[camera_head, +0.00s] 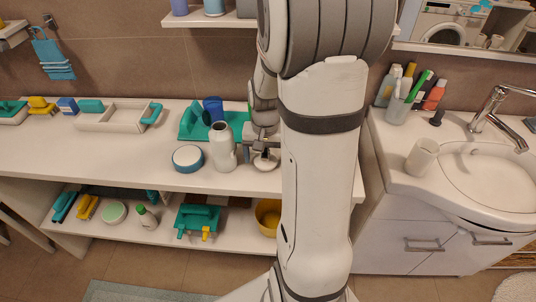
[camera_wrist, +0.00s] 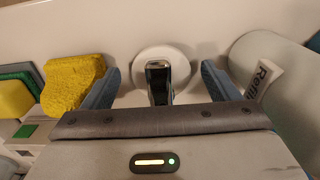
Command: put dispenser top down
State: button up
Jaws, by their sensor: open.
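The dispenser top, a white round cap with a dark, shiny nozzle (camera_wrist: 160,72), stands on the white shelf between my open fingers in the wrist view. My gripper (camera_wrist: 160,88) has a blue-grey finger on each side of it, with gaps visible on both sides. In the head view the white cap (camera_head: 265,162) shows partly below my gripper (camera_head: 258,148), near the shelf's front edge. My arm hides much of that area. A white bottle with "Refill" lettering (camera_wrist: 280,75) lies close to the right finger in the wrist view.
A yellow sponge (camera_wrist: 72,84) is close to the left finger. In the head view, a white bottle (camera_head: 222,148), a round blue-white tin (camera_head: 188,158) and a blue cup (camera_head: 213,108) stand left of my gripper. The shelf front (camera_head: 120,165) is clear farther left.

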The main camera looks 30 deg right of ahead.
aim_at(266, 149)
notch_tip(266, 149, up, 12)
jog(key=shift+f+p, duration=0.1)
jog(key=shift+p, duration=0.2)
jog(key=shift+s+a+r, duration=0.1)
jog(key=shift+a+r, duration=0.15)
jog(key=s+a+r+n+t, duration=0.1)
jog(key=s+a+n+t, duration=0.1)
jog(key=s+a+n, duration=0.4)
jog(key=s+a, duration=0.5)
jog(key=shift+s+a+n+t, duration=0.15)
jog(key=shift+a+n+t, duration=0.15)
jog(key=shift+a+n, duration=0.1)
jog(key=shift+c, duration=0.2)
